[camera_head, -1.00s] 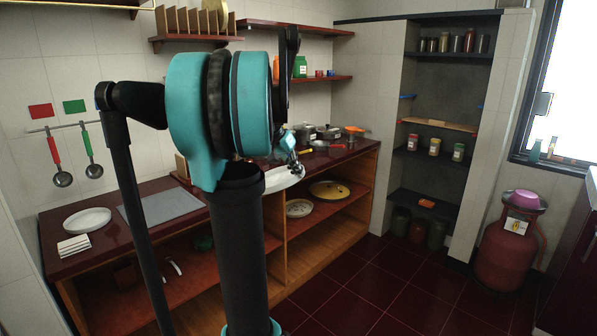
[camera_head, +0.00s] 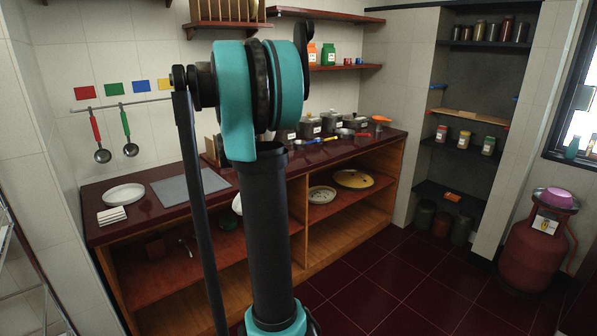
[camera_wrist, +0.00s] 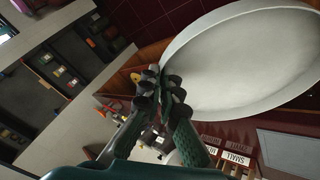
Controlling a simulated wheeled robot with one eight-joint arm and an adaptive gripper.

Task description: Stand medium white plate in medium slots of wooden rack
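A white plate (camera_wrist: 245,62) fills the upper right of the wrist view. My gripper (camera_wrist: 160,88) is shut on its rim, and the plate is held clear of the counter. In the head view only a sliver of this plate (camera_head: 237,203) shows beside my arm, and my gripper is hidden behind the arm. A wooden rack (camera_head: 212,150) stands on the counter behind the grey mat, mostly hidden by my arm. The wrist view shows a labelled rack (camera_wrist: 236,168) at the bottom, one label reading SMALL. Its slots are not clear.
Another white plate (camera_head: 124,193) and a stack of white squares (camera_head: 112,215) lie on the counter left of the grey mat (camera_head: 190,187). Pots (camera_head: 310,127) stand at the right. A second wooden rack (camera_head: 222,10) is on the wall shelf. The lower shelf (camera_head: 335,205) holds plates.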

